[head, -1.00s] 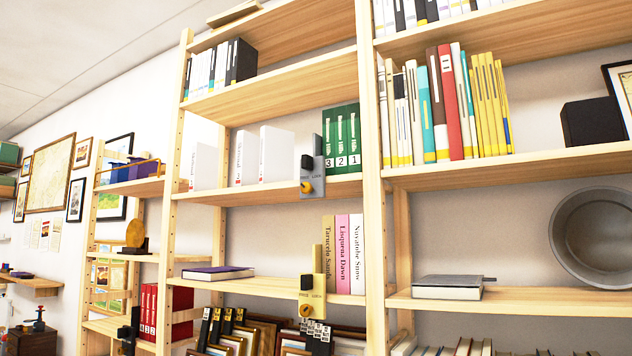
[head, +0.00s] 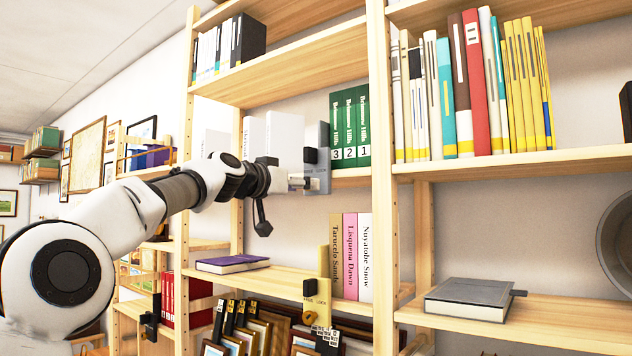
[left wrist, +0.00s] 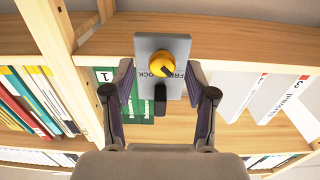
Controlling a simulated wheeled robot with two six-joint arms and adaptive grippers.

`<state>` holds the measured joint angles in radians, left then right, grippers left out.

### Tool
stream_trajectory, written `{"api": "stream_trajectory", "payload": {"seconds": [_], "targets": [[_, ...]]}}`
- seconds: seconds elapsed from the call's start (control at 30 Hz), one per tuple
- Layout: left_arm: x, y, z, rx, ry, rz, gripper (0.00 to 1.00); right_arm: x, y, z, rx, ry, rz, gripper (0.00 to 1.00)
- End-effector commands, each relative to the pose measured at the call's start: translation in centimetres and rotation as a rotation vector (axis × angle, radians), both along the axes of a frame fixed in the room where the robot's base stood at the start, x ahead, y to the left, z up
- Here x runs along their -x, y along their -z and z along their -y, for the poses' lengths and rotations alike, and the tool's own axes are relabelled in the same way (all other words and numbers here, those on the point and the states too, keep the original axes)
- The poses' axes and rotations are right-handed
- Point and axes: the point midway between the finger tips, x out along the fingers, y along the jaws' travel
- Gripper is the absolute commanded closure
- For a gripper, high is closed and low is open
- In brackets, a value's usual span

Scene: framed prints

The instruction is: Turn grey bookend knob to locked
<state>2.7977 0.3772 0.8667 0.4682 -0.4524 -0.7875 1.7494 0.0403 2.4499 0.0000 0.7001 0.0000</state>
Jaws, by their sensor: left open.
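The grey bookend (head: 322,160) stands on the middle shelf against the green numbered volumes (head: 350,125), with a black block on its face. In the left wrist view the bookend (left wrist: 150,45) appears inverted, with its orange knob (left wrist: 168,66) and partly covered lettering. A dark mark shows on the knob; I cannot tell its exact setting. My left gripper (head: 293,183) reaches the bookend's lower face and hides the knob in the head view. In the left wrist view its open fingers (left wrist: 160,72) lie either side of the knob, apparently without gripping it. My right gripper is not in view.
White books (head: 285,135) stand left of the bookend, close to my gripper. A similar yellow bookend (head: 323,282) stands on the shelf below, beside several books. A wooden upright (head: 380,150) is to the right. A purple book (head: 232,264) lies flat below my arm.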

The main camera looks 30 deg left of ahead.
Motion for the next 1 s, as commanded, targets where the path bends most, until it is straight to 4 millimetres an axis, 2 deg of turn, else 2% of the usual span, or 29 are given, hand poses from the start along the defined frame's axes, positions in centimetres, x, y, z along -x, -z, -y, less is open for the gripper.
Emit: {"api": "stream_trajectory", "payload": {"seconds": [0.03, 0.2, 0.47, 0.57, 0.63, 1.0], "targets": [[-1.1, -0.6, 0.1, -0.001, -0.001, -0.002, 0.43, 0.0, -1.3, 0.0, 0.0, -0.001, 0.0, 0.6], [-3.4, -0.3, 0.3, -0.001, 0.0, -0.002, 0.43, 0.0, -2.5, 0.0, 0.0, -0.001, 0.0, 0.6], [-3.8, 0.1, 0.4, -0.001, 0.0, -0.001, 0.43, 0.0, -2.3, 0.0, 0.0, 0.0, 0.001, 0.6], [-3.7, 0.1, 0.4, -0.001, 0.0, -0.001, 0.74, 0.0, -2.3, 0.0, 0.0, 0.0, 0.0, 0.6], [-3.7, 0.1, 0.4, -0.001, 0.0, -0.001, 0.99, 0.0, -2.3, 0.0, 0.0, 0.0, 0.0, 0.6], [-3.7, 0.1, 0.3, -0.019, -0.001, 0.001, 1.0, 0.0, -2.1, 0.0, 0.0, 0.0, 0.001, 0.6]]}}
